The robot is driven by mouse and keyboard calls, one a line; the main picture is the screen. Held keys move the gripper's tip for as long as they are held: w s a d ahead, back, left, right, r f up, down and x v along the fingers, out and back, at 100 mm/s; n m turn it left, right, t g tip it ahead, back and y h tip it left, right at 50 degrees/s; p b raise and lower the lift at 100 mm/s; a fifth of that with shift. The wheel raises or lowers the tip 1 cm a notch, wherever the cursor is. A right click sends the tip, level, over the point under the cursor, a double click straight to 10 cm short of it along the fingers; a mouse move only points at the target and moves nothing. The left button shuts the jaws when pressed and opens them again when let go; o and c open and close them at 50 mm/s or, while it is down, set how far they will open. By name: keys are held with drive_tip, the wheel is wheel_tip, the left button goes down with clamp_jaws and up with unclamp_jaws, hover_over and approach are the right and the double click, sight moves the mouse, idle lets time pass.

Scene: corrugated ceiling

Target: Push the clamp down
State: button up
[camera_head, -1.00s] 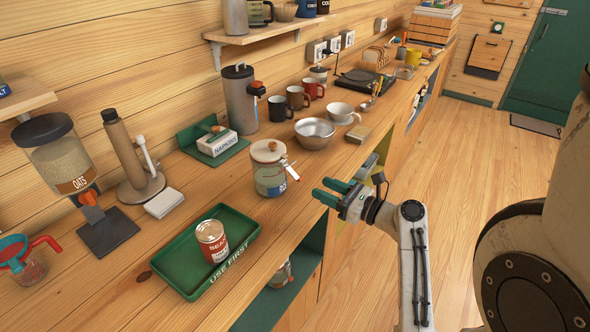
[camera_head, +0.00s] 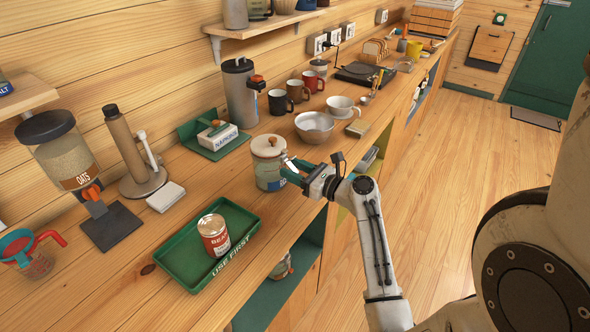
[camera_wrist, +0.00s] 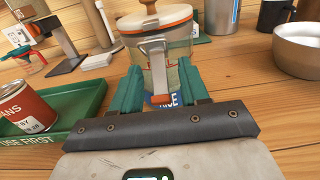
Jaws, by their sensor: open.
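The clamp (camera_wrist: 156,66) is a metal lever on the front of a glass rice jar (camera_head: 267,174) with a white lid and orange seal. In the wrist view the clamp hangs along the jar's front, between the two green fingers of my gripper (camera_wrist: 158,88). I cannot tell whether it is fully closed. In the head view my gripper (camera_head: 289,170) reaches the jar from the right and hides part of it and its label. The fingers are apart, with the jar just beyond them. I cannot tell whether they touch the clamp.
A green tray (camera_head: 172,262) with a bean can (camera_head: 213,236) lies left of the jar. A metal bowl (camera_head: 314,127) and several mugs stand behind. An oats dispenser (camera_head: 65,160) stands at the far left. The counter's front edge runs below my gripper.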

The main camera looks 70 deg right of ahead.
clamp_jaws()
drive_tip(key=f+t+b, duration=0.1)
drive_tip(key=b, duration=0.2)
drive_tip(key=shift+w+f, duration=0.1)
drive_tip(key=shift+w, duration=0.05)
drive_tip(key=t+b, duration=0.1)
drive_tip(key=b, duration=0.2)
drive_tip(key=shift+w+t+h+b, duration=0.15)
drive_tip(key=shift+t+h+b, duration=0.15)
drive_tip(key=shift+b, duration=0.4)
drive_tip(key=shift+r, duration=0.2)
unclamp_jaws()
drive_tip(key=b+v, duration=0.1)
drive_tip(key=v, duration=0.9)
drive_tip(key=shift+s+f+b, duration=0.25)
drive_tip(key=shift+s+b, duration=0.1)
